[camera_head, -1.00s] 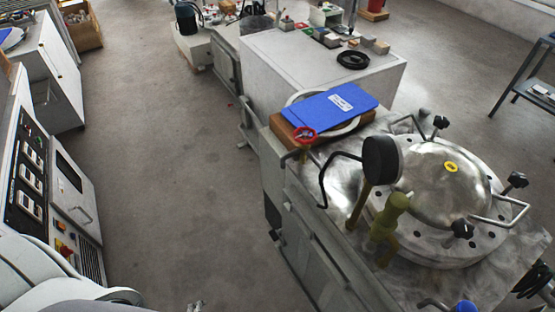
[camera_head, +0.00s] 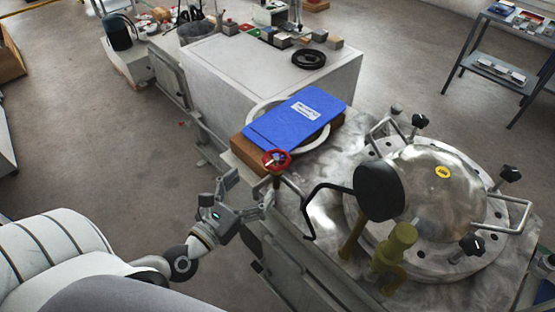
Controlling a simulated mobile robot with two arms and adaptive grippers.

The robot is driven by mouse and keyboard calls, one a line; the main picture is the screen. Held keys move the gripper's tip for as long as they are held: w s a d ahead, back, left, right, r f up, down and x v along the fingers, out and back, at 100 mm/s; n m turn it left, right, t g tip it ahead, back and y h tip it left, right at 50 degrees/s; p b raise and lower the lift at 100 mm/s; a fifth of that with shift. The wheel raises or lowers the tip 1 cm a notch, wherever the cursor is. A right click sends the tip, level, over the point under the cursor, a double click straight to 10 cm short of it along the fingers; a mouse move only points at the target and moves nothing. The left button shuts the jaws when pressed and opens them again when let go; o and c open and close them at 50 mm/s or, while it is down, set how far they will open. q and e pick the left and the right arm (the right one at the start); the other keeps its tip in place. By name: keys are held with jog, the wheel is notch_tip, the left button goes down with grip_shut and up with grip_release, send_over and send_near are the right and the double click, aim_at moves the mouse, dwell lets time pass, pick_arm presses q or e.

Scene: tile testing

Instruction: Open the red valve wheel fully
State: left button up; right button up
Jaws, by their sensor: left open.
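The red valve wheel (camera_head: 276,161) is small and sits on a brassy stem at the near left corner of the metal bench top, beside the wooden block. My left gripper (camera_head: 248,190) is open and empty. It is just left of and below the wheel in the picture, apart from it as far as I can tell, with its fingers pointing toward the wheel and bench edge. My right gripper is not in the view.
A blue clipboard (camera_head: 296,119) lies over a white ring and a wooden block (camera_head: 246,152) behind the wheel. A domed steel vessel (camera_head: 440,185) with black knobs, a black round gauge (camera_head: 380,190) and bent pipes stands to the right. Open floor lies left.

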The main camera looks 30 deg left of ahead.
aim_at(285, 152)
pick_arm(q)
jog(key=shift+w+d+r, duration=0.1)
jog(key=shift+w+r, duration=0.15)
jog(key=shift+w, duration=0.35)
jog(key=w+p, duration=0.1)
jog(key=w, duration=0.4)
jog(key=w+d+p, duration=0.1)
jog(key=w, duration=0.1)
jog(key=shift+w+p, duration=0.35)
jog(key=shift+w, duration=0.05)
jog(key=shift+w+d+f, duration=0.15)
jog(key=shift+w, duration=0.75)
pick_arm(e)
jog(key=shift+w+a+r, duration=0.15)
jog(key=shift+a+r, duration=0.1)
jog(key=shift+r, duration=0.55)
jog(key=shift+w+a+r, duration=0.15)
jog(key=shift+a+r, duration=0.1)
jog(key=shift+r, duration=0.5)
pick_arm(q)
jog(key=shift+c, duration=0.2)
jog(key=c, duration=1)
